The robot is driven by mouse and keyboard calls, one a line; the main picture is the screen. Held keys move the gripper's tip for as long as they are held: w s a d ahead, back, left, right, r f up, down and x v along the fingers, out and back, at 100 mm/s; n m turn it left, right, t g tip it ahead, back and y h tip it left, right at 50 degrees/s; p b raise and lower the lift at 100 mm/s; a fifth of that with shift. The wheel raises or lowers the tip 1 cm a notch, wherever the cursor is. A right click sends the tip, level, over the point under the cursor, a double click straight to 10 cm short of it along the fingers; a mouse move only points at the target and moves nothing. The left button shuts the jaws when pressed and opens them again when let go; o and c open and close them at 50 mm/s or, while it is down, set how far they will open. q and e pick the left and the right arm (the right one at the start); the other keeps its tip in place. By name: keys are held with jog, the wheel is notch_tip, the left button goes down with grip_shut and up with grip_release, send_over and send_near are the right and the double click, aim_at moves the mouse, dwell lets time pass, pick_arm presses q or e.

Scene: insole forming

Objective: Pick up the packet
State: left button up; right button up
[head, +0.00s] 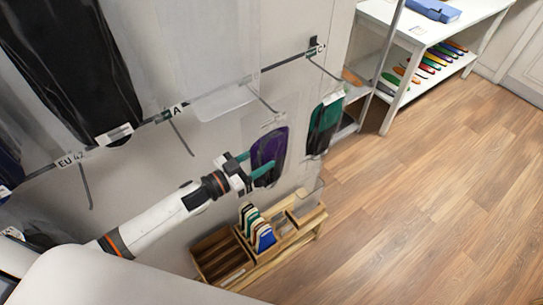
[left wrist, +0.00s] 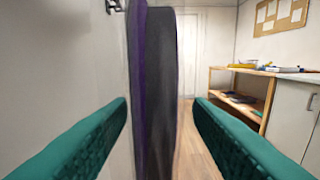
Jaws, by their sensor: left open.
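A clear packet with purple and black insoles (head: 270,148) hangs from a hook on the wall rack. In the left wrist view the packet (left wrist: 160,80) stands upright and edge-on, lined up with the gap between the fingers. My left gripper (head: 253,164) is open, with teal fingers, at the packet's left side. One finger overlaps the packet's lower part in the head view. The fingertips (left wrist: 160,101) lie on either side of the packet's edge in the wrist view, apart from it or nearly so. I cannot tell how deep it sits between them. My right gripper is not in view.
A green and black packet (head: 325,122) hangs to the right. Large dark packets (head: 70,60) hang at upper left on the rail (head: 270,68). A wooden organizer (head: 222,256) with several insoles stands below. A white table (head: 425,34) is at back right; the floor (head: 430,190) is clear.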

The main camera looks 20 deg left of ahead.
pick_arm(q)
jog(key=shift+c, duration=0.4)
grip_shut()
jog(key=shift+r, duration=0.1)
